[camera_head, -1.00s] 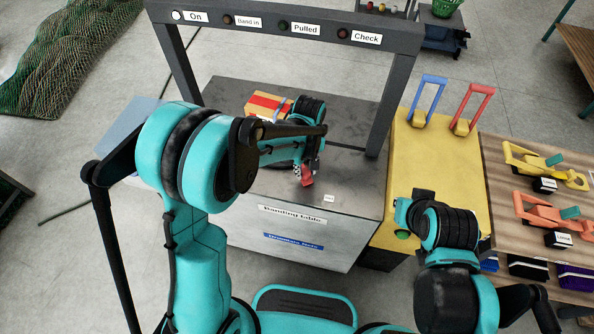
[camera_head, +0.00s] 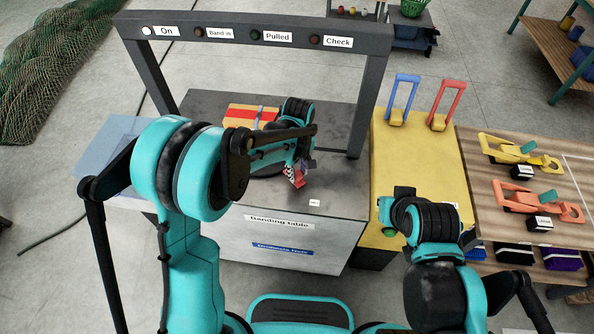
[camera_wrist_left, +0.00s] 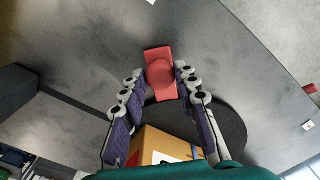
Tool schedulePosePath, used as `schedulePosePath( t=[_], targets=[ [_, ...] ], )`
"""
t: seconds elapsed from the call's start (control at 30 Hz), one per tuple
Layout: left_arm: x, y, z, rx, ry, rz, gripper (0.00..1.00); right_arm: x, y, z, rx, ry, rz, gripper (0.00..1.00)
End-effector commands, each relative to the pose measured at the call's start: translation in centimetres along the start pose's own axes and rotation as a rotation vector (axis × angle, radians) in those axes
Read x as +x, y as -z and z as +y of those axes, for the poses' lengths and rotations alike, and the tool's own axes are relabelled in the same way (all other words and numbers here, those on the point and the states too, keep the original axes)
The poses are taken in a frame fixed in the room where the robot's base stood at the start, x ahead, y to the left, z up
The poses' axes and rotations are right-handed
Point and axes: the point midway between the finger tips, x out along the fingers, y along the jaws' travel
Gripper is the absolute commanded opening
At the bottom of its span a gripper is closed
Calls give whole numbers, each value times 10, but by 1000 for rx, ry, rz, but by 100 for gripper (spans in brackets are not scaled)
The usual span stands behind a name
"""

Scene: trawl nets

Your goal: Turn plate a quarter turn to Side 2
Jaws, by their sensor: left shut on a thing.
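The plate is a dark round disc (camera_wrist_left: 235,125) on the banding table (camera_head: 335,180), with a cardboard box with a red band (camera_head: 240,114) on it. In the left wrist view the box (camera_wrist_left: 158,148) is low in the picture, partly hidden by my fingers. A red handle (camera_wrist_left: 160,75) sits between my left fingertips. My left gripper (camera_wrist_left: 157,80) is shut on the red handle at the disc's edge. In the head view, my left gripper (camera_head: 297,176) is at the front of the disc, and my arm hides part of it. My right gripper (camera_head: 392,208) is by the yellow table; its fingers are unclear.
A dark frame with lamps labelled On, Band in, Pulled and Check (camera_head: 245,35) arches over the table; the On lamp is lit. The yellow table (camera_head: 420,160) with blue (camera_head: 403,95) and red (camera_head: 445,100) levers stands right. A wooden bench (camera_head: 550,175) holds tools.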

Motion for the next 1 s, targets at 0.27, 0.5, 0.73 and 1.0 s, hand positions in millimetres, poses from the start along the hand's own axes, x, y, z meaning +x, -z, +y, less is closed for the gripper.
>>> schedulePosePath(
  t=[0.27,0.5,0.73,1.0],
  targets=[
    [-1,1,3,1,-8,3,51,0,0,0,0,0,0,0],
    [-3,1,2,1,-5,2,51,0,0,0,0,0,0,0],
    [-38,0,2,1,-5,2,51,0,0,0,0,0,0,0],
    [-95,0,2,2,-6,2,51,0,0,0,0,0,0,0]
  ],
)
